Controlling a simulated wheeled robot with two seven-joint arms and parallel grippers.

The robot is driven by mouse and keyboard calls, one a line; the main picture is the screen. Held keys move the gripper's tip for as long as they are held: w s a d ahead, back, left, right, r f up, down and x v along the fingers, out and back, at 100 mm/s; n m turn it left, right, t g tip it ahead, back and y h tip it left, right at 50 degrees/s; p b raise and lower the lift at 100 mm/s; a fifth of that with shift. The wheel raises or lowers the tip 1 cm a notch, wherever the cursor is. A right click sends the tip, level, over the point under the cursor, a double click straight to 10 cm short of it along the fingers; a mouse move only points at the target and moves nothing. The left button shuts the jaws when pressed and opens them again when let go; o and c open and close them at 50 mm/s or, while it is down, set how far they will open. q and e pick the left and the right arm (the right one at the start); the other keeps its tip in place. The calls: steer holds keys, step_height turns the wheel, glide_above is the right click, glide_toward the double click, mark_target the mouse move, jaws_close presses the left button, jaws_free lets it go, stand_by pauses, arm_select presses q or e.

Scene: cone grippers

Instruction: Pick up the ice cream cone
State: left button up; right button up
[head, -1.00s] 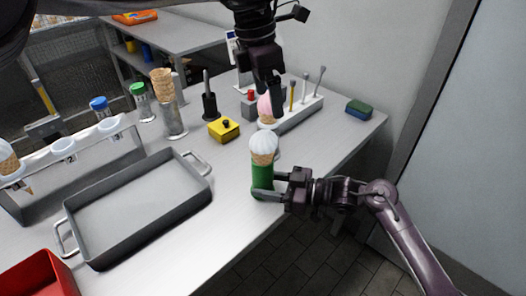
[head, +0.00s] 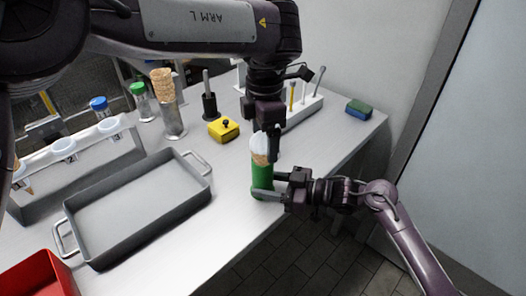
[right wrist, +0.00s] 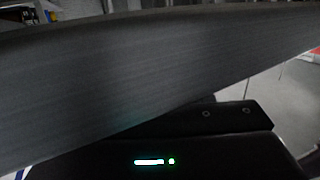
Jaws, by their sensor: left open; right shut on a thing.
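An ice cream cone with a white scoop (head: 258,143) stands upright in a green holder (head: 262,178) near the table's right edge. My right gripper (head: 270,186) is shut on the green holder, low on its right side. My left gripper (head: 271,150) is open and points down at the cone, its visible finger in front of the scoop's right side. I cannot tell whether it touches the cone. The right wrist view shows mostly a dark grey surface; neither the cone nor the holder can be made out there.
A grey tray (head: 192,217) lies left of the holder, before a rack (head: 38,180) with numbered holes. A yellow box (head: 223,129), a metal cup of empty cones (head: 173,120) and a tool rack (head: 303,111) stand behind. A sponge (head: 359,107) lies far right.

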arm_select(q)
steer(key=f, duration=0.3)
steer(key=shift+a+f, duration=0.1)
steer(key=shift+a, duration=0.1)
steer(key=shift+s, duration=0.1)
steer(key=shift+c, duration=0.3)
steer(key=c, duration=0.7)
step_height(320, 180, up, 10)
steer(key=shift+r, duration=0.1)
arm_select(e)
steer(key=o, duration=0.9)
steer(key=shift+c, duration=0.2)
